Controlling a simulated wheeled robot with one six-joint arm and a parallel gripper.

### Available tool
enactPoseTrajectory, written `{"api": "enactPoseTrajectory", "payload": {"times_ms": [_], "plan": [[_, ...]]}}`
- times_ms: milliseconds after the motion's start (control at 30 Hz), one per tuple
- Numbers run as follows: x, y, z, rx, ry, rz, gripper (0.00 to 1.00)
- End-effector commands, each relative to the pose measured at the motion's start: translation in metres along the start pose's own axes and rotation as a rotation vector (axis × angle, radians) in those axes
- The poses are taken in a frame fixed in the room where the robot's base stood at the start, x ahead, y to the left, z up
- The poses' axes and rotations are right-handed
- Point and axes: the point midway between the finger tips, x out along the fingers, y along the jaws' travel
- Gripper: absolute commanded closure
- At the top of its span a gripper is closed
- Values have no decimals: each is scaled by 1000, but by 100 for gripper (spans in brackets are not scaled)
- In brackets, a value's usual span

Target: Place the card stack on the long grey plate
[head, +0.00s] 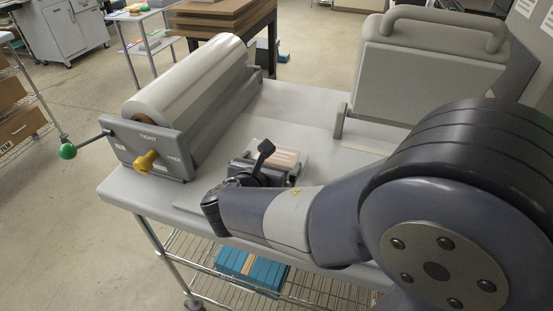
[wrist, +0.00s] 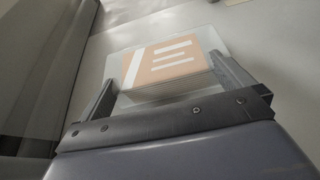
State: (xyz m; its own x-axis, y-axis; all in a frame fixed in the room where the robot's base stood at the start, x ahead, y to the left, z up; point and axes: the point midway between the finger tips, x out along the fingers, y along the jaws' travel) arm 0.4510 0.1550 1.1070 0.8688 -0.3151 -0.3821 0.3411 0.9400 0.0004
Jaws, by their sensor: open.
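The card stack (wrist: 172,62) has an orange and white top with white stripes. In the wrist view it lies between the two fingers of my gripper (wrist: 164,70), which are apart, one on each side of it. I cannot tell whether either finger touches it. A pale, clear-looking sheet (wrist: 118,58) shows around the stack's edges. In the head view the stack (head: 278,155) is partly hidden behind my gripper (head: 262,172). A flat grey plate (head: 196,198) lies on the bench under my wrist; I cannot tell if it is the long grey plate.
A clear film roll (head: 190,82) in a grey holder stands left of my gripper, with a yellow knob (head: 147,161) and a green-ended crank (head: 68,151). A tall grey machine housing (head: 425,68) stands at the back right. Blue boxes (head: 250,270) sit on the wire shelf below.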

Motion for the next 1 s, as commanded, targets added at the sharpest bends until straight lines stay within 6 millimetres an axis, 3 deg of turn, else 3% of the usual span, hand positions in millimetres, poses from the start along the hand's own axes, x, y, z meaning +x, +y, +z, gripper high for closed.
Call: {"api": "enactPoseTrajectory", "payload": {"times_ms": [300,600,1000], "plan": [[40,-3,5,-1,0,-3,0],[45,-2,4,0,1,0,0],[45,-2,4,0,0,0,32]]}}
